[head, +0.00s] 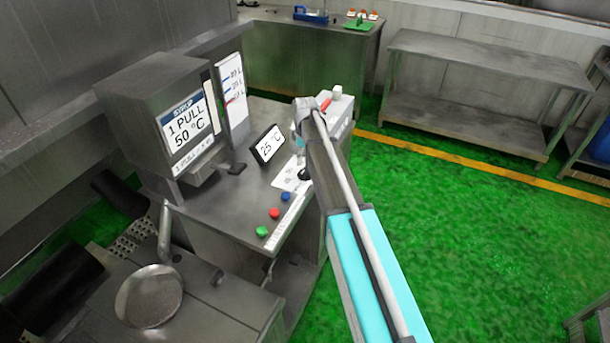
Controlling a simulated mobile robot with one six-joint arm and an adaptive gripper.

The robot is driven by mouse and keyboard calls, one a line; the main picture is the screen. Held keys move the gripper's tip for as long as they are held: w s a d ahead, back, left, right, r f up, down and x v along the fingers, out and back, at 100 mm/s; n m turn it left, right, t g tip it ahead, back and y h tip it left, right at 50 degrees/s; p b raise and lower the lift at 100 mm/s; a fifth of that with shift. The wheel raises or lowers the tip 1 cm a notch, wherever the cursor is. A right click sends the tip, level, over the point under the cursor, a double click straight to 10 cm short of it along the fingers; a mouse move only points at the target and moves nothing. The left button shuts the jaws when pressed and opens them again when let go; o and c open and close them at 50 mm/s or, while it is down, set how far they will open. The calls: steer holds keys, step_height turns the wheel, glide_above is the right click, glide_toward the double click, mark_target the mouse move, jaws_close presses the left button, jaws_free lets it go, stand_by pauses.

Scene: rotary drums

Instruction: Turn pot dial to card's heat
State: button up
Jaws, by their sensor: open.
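A white card reading "25 °C" (267,146) stands tilted on the steel counter. A screen reading "SYRUP 1 PULL 50 °C" (186,122) is on the front of the grey machine at the left. A white printed plate (288,174) lies on the counter, right of the card and partly behind my arm. My gripper (305,174) points down over this plate, mostly hidden by my own arm. Only a small dark part shows there, and I cannot separate it from a dial under it. No pot dial is clearly visible.
Green, red and blue buttons (274,213) line the counter's front edge. A white box with a red piece (337,112) is behind my wrist. A level chart (232,90) stands beside the machine. A round steel lid (149,296) is at lower left. The green floor (470,230) at right is clear.

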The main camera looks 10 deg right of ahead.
mark_target(305, 169)
steer(key=shift+f+b, duration=3.1)
steer(key=shift+f, duration=0.35)
steer(key=c, duration=0.8)
